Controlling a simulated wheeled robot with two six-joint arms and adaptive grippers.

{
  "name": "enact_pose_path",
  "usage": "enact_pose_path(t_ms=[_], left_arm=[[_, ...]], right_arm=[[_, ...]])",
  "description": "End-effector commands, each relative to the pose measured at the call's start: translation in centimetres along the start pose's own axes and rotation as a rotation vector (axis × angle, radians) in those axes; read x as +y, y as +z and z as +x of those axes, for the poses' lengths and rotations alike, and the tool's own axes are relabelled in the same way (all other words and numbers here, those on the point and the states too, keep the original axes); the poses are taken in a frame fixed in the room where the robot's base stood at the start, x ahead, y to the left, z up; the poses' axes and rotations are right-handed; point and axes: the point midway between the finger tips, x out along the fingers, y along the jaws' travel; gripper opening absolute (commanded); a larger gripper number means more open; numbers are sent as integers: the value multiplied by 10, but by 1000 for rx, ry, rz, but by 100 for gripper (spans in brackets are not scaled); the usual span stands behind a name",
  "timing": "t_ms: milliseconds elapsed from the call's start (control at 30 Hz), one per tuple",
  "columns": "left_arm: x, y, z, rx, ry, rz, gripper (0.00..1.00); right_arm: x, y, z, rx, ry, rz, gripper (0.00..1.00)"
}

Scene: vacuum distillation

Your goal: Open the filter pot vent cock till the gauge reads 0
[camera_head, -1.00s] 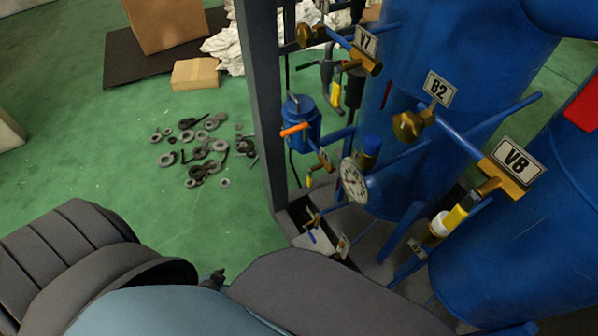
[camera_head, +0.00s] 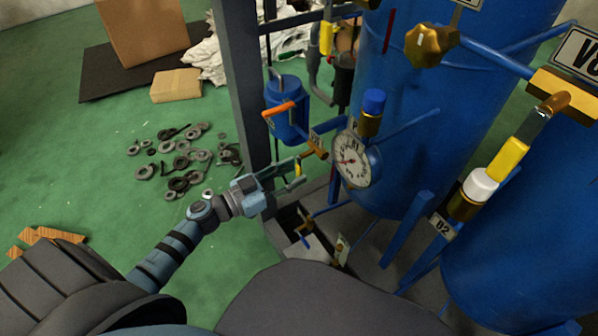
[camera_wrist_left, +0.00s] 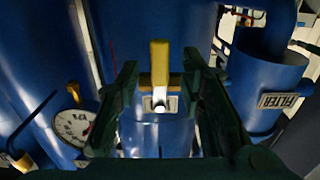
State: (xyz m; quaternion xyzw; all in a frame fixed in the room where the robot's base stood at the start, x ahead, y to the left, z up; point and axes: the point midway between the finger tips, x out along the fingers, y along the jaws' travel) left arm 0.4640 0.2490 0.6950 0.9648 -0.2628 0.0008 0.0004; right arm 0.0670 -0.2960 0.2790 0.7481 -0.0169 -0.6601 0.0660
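The filter pot (camera_head: 287,118) is a small blue vessel with an orange lever on the rack's left side. In the left wrist view it stands at right, labelled FILTER (camera_wrist_left: 265,85). Just below it is a small brass cock with a yellow handle (camera_head: 298,169). My left gripper (camera_head: 289,172) is at this cock, fingers apart. In the left wrist view a yellow handle (camera_wrist_left: 160,62) stands upright between the open fingers; whether either finger touches it is unclear. The round white gauge (camera_head: 352,160) is to the right; its reading is too small to tell. My right gripper is not in view.
Large blue tanks (camera_head: 410,110) fill the right. A grey post (camera_head: 243,90) rises behind my left gripper. A brass valve with a yellow lever (camera_head: 508,155) is at right.

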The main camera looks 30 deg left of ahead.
Motion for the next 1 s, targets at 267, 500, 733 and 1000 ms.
enact_pose_path(t_ms=[267,500,733,1000], left_arm=[[0,1,27,-2,0,1,35],[0,1,27,-2,0,1,30],[0,1,26,-2,0,1,0],[0,1,26,-3,0,0,0]], right_arm=[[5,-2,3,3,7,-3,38],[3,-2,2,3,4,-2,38],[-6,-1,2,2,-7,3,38],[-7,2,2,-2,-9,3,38]])
